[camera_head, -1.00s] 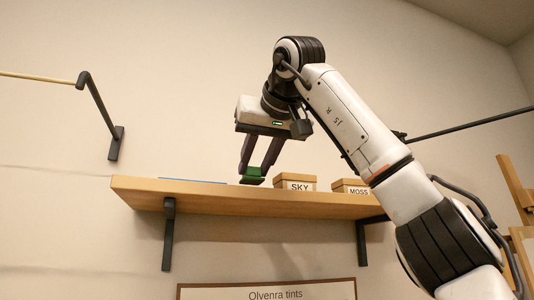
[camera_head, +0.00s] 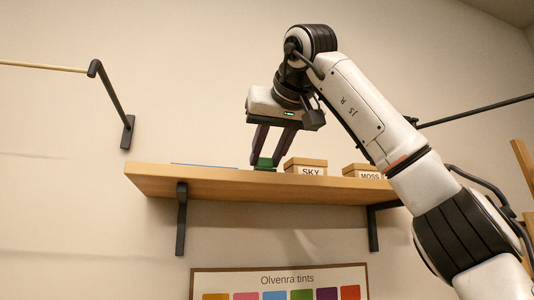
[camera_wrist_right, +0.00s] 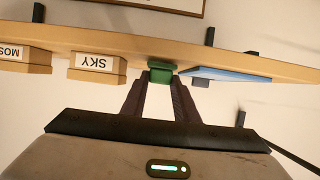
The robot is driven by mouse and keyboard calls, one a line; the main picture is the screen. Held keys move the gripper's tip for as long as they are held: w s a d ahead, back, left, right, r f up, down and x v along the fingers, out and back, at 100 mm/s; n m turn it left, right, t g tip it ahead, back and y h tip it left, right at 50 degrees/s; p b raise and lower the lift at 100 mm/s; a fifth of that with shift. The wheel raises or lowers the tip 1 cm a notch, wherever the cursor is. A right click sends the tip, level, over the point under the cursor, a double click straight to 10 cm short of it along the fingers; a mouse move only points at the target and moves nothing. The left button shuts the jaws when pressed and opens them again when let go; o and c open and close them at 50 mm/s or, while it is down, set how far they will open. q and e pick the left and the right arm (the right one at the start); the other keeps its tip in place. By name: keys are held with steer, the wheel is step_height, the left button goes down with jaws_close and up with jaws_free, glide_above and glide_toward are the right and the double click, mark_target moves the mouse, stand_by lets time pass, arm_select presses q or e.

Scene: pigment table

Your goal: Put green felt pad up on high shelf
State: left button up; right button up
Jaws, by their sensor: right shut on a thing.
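The green felt pad (camera_head: 264,163) is between the fingertips of my right gripper (camera_head: 265,158), which is shut on it. The pad is at the top of the wooden high shelf (camera_head: 230,182), left of the SKY box. In the right wrist view, the pad (camera_wrist_right: 160,72) shows at the tips of my right gripper (camera_wrist_right: 160,80), between the SKY box and a blue flat thing. The shelf's front edge partly hides the pad's underside in the head view, so I cannot tell whether it touches the board. My left gripper is out of view.
The SKY box (camera_head: 305,167) stands close right of the pad, and the MOSS box (camera_head: 362,171) farther right. A blue flat thing (camera_wrist_right: 225,75) lies on the shelf on the pad's other side. A framed Olvenra tints chart (camera_head: 280,283) hangs below.

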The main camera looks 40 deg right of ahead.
steer(key=shift+f, duration=0.2)
steer(key=o, duration=1.2)
steer(key=shift+s+a, duration=0.1)
steer(key=v, duration=1)
